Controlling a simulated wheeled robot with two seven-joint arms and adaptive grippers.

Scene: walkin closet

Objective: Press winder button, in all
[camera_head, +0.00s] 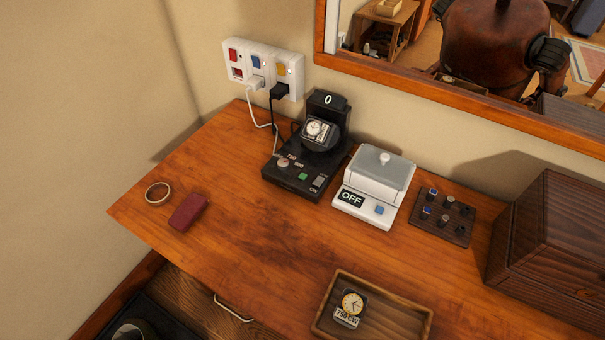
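A black watch winder (296,174) stands on the wooden dresser top near the wall. It holds a silver watch (316,130) with a pale dial, and its display (327,100) above reads 0. Its front panel has a knob (283,162) with small numbers around it, a green button (303,176) and a dark switch (319,181) with a small label. A black plug (280,91) and a white plug (255,83) sit in the wall outlet. Neither of my grippers shows in this view.
A white box with a grey lid (384,165) reads OFF beside the winder. Right of it are a small dark board with knobs (442,216) and a dark wooden box (550,240). A wooden tray (400,318) holds a tagged watch (352,303). A red case (188,212) and ring (158,193) lie left.

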